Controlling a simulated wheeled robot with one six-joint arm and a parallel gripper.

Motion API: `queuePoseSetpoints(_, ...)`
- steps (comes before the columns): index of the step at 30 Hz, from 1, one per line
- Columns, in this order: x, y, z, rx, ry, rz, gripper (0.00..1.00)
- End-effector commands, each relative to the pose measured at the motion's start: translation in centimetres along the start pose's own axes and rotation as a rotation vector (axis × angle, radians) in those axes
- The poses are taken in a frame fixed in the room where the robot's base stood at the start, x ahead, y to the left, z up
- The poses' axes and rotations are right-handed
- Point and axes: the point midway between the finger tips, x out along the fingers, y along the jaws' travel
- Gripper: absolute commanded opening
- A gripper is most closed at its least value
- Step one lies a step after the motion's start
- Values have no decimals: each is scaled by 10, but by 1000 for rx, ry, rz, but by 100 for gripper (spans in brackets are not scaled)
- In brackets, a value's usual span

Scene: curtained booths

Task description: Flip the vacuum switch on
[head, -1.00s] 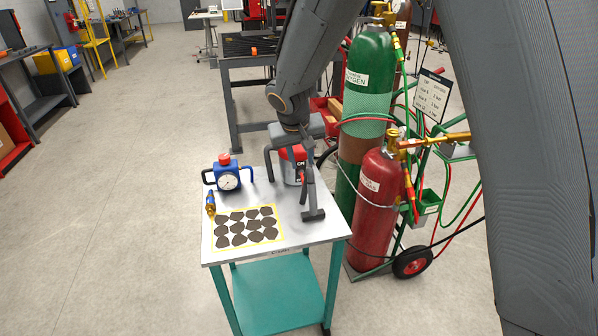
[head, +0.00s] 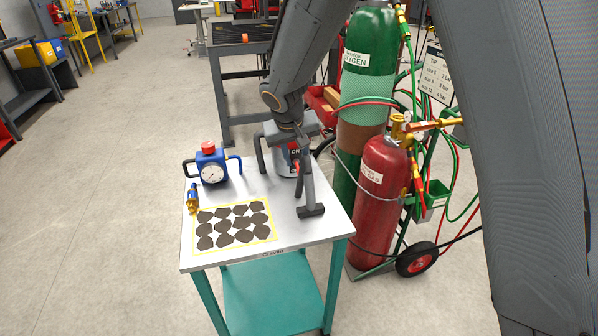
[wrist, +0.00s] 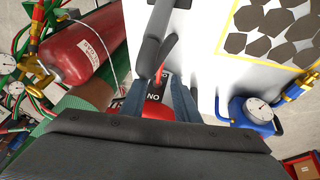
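The vacuum (head: 282,163) is a small grey canister with a red-and-black panel marked ON, at the back right of the white-topped table (head: 325,228). A dark hose with a flat nozzle (head: 311,211) stands in front of it. My gripper (head: 292,140) points down right over the vacuum and hides its top. In the wrist view, the two blue-grey fingers of my gripper (wrist: 159,88) are apart. The ON label and a small orange-red switch lever (wrist: 161,75) show between and just beyond them. I cannot tell whether a finger touches the lever.
A blue gauge device (head: 211,166), a small brass-and-blue fitting (head: 193,200) and dark flat pieces in a yellow outline (head: 234,226) are on the table. Red (head: 379,190) and green (head: 362,60) gas cylinders stand close on its right. Floor on the left is clear.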

Motion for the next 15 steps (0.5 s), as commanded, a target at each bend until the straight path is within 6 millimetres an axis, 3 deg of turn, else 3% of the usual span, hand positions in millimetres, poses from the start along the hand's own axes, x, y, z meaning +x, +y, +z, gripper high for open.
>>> queuePoseSetpoints(15,65,2,0,1,-2,1,28)
